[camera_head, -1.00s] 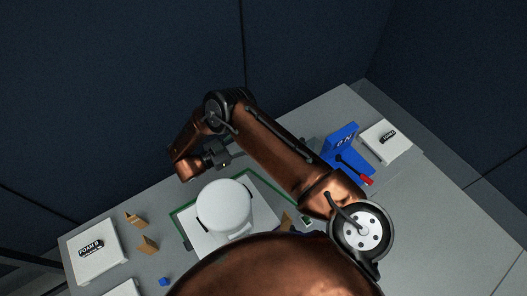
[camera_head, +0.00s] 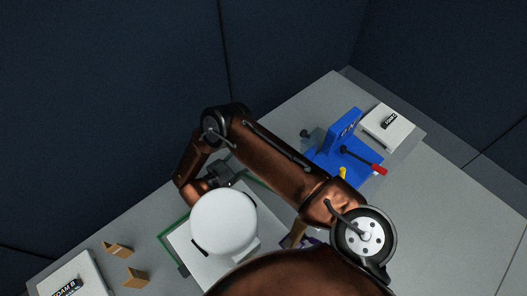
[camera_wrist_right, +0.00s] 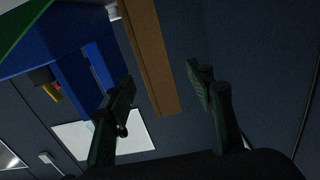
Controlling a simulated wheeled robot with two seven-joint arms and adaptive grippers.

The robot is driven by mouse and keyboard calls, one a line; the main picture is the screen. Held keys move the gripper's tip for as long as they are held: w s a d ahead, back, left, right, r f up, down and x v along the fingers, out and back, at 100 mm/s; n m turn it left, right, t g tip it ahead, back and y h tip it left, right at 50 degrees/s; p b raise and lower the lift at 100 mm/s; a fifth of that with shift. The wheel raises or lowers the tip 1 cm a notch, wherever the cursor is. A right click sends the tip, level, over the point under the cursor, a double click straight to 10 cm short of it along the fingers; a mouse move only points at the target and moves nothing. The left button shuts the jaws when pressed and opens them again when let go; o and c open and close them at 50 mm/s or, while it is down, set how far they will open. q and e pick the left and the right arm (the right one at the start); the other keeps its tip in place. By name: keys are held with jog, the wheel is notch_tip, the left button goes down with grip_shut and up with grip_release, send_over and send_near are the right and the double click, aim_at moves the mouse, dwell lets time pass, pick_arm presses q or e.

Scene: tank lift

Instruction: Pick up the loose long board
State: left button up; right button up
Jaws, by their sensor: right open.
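In the right wrist view a long brown board (camera_wrist_right: 152,55) runs down from the top edge, its near end between and slightly beyond the fingers of my right gripper (camera_wrist_right: 166,78). The fingers are spread apart and I see no contact with the board. In the head view my copper arm crosses the bench and covers much of it. A small brown piece (camera_head: 297,235) shows beside the arm; I cannot tell whether it is the same board. My left gripper is not in view.
A blue fixture (camera_head: 335,152) with a red-tipped lever stands at the right, also left in the wrist view (camera_wrist_right: 70,75). A white foam block (camera_head: 388,126) lies beside it. Small tan wedges (camera_head: 136,277) lie front left.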

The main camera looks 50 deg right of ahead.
pick_arm(q)
jog(key=shift+w+r+b, duration=0.35)
jog(key=shift+w+r, duration=0.05)
jog(key=shift+w, duration=0.45)
pick_arm(e)
jog(key=d, duration=0.2)
jog(key=s+d, duration=0.1)
jog(key=d, duration=0.1)
jog(key=shift+d+r, duration=0.1)
jog(key=shift+r, duration=0.1)
jog(key=c, duration=1.3)
